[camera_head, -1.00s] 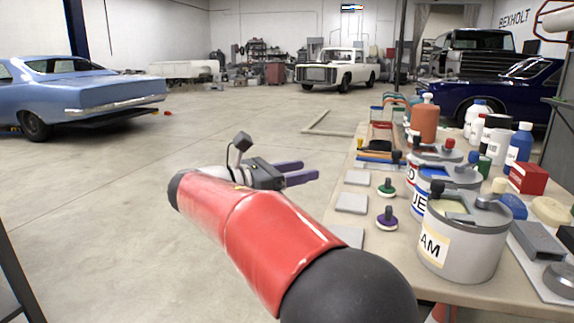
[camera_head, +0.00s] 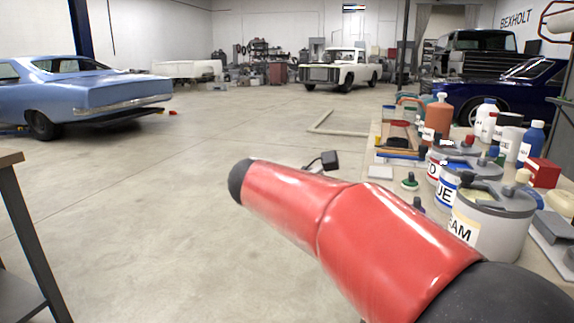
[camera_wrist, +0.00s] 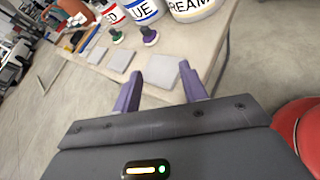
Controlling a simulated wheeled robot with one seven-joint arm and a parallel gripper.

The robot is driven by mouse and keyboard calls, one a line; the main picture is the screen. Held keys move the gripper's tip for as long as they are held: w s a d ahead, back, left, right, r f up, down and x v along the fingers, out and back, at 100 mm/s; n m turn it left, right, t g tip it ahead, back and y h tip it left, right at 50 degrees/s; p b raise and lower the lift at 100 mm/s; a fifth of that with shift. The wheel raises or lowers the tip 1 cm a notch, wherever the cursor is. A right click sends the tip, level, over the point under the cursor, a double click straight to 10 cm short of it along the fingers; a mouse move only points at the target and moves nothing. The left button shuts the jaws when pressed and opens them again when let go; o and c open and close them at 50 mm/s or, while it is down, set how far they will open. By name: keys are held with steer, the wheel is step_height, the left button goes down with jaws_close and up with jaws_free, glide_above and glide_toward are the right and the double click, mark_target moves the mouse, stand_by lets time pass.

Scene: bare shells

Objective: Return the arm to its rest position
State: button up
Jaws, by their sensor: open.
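My red arm reaches across the head view from the lower right. It hides my gripper's fingers there; only a small dark block on the wrist shows behind it. In the wrist view my gripper (camera_wrist: 160,88) has its two purple fingers apart, with nothing held between them. Beyond the fingertips lies a pale square tile (camera_wrist: 177,72) on the table. The fingers appear apart from the tile, but the gap is hard to judge.
A table (camera_head: 375,142) on the right holds labelled cans (camera_head: 487,225), bottles (camera_head: 438,115), a red box (camera_head: 543,172) and small round knobs (camera_head: 410,182). A dark bench (camera_head: 28,235) stands at the near left. Open concrete floor lies between. Parked cars (camera_head: 85,92) stand farther off.

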steer(key=s+d+f+m+g+y, duration=0.2)
steer(key=s+d+f+m+y, duration=0.5)
steer(key=s, duration=0.5)
steer(key=s+a+f+m+t+y, duration=0.1)
steer(key=s+f+m+y, duration=0.1)
steer(key=s+f+m, duration=0.2)
steer(key=s+a+f+m+y, duration=0.2)
steer(key=s+f+m+y, duration=0.1)
steer(key=s+f+m, duration=0.2)
steer(key=s+m, duration=0.2)
steer(key=m, duration=0.1)
steer(key=shift+s+a+f+m+t, duration=0.2)
steer(key=shift+a+m+t, duration=0.1)
steer(key=shift+t, duration=0.1)
